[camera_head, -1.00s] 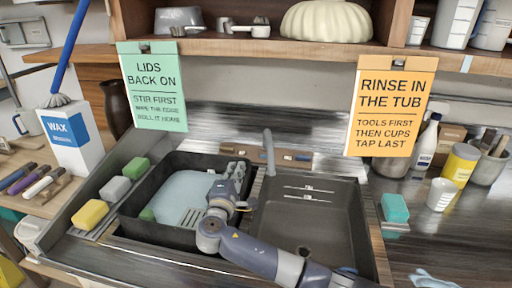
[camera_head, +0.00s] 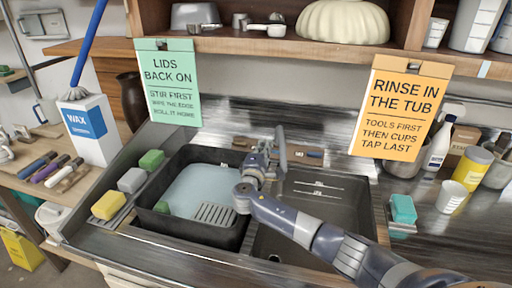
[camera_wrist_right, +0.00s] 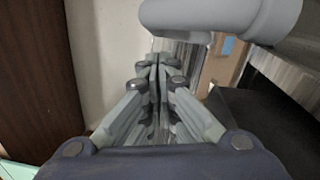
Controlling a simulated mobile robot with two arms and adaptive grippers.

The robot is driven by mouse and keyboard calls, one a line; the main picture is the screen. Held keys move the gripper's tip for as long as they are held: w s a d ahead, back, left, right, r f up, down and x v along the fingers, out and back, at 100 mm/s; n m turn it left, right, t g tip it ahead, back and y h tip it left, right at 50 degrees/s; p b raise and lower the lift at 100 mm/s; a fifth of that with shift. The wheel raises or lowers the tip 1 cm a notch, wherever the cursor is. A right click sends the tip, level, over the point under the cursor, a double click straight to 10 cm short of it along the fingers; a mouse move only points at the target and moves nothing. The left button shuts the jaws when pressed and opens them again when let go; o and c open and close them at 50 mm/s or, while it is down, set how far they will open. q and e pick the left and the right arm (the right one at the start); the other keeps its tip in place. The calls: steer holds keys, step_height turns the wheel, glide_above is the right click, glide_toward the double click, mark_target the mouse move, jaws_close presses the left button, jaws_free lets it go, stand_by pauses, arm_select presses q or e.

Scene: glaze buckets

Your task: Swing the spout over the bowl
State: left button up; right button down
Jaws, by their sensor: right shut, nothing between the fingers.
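The grey spout (camera_head: 281,150) stands at the back of the sink, near the divider between its two bowls. In the wrist view the spout (camera_wrist_right: 220,16) crosses the top right, large and close. The left bowl (camera_head: 237,238) is dark-walled and holds pale blue liquid. The right bowl (camera_head: 345,205) is dark and looks empty. My right gripper (camera_head: 270,148) is just left of the spout, and its fingers (camera_wrist_right: 158,62) are shut with nothing between them. I cannot tell whether they touch the spout. My left gripper is not in view.
Yellow, grey and green sponges (camera_head: 131,180) line the left ledge. A green card (camera_head: 167,85) and an orange card (camera_head: 401,108) hang from the shelf (camera_head: 350,55). A teal sponge (camera_head: 403,209), a white cup (camera_head: 451,196) and a yellow can (camera_head: 472,168) stand at right.

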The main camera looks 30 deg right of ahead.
mark_target(284, 148)
steer(key=shift+s+d+r, duration=0.15)
steer(key=shift+s+d, duration=0.3)
steer(key=shift+d, duration=0.05)
steer(key=s+d+n+t+y, duration=0.1)
steer(key=d, duration=0.1)
steer(key=s+d+n+t+y, duration=0.1)
steer(key=s+d+y, duration=0.1)
steer(key=shift+n+t+y, duration=0.3)
steer(key=shift+n+t, duration=0.1)
steer(key=shift+s+d+b, duration=0.2)
steer(key=shift+d+b, duration=0.1)
steer(key=shift+d, duration=0.1)
